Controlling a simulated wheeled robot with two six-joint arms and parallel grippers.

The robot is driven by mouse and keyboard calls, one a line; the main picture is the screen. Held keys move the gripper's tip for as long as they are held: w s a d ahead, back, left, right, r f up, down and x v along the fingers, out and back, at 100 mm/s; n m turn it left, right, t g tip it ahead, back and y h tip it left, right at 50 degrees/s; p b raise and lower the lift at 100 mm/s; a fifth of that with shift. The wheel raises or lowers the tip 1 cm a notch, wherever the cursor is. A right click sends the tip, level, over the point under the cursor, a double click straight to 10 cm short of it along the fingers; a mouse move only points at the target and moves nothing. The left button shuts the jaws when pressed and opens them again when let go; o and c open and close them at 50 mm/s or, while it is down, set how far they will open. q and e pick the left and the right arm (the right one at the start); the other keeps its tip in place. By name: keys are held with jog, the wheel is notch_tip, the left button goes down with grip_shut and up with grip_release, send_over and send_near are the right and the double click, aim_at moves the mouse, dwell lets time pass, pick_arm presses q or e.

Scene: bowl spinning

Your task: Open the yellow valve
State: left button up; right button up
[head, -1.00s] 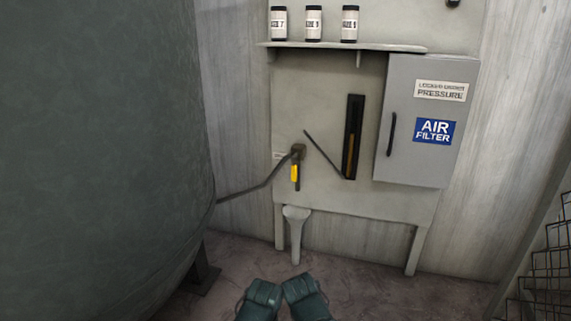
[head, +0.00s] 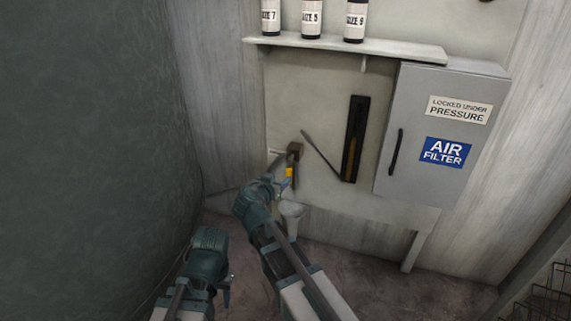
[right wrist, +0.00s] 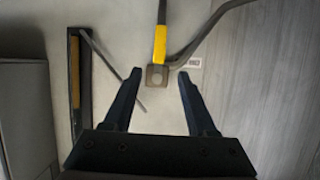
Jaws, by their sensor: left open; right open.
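The yellow valve handle (head: 288,173) hangs down from a brownish valve body (head: 295,150) on the wall panel in the head view. In the right wrist view the handle (right wrist: 160,43) points up from the square valve body (right wrist: 157,76). My right gripper (right wrist: 159,77) is open, its fingertips to either side of the valve body in that picture; contact cannot be told. In the head view my right gripper (head: 284,186) is at the lower part of the handle and partly covers it. My left gripper (head: 227,288) is low at the left, away from the valve, its fingers small in view.
A pale funnel (head: 292,211) is below the valve. A thin dark lever and black slot (head: 355,140) are right of it. A grey air filter cabinet (head: 440,135) and a shelf (head: 345,47) with labelled canisters are nearby. A large dark tank (head: 90,150) fills the left.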

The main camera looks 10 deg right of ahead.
jog(key=b+x, duration=0.5)
jog(key=x, duration=0.8)
jog(key=shift+w+d+f, duration=0.2)
grip_shut()
dwell(1.0)
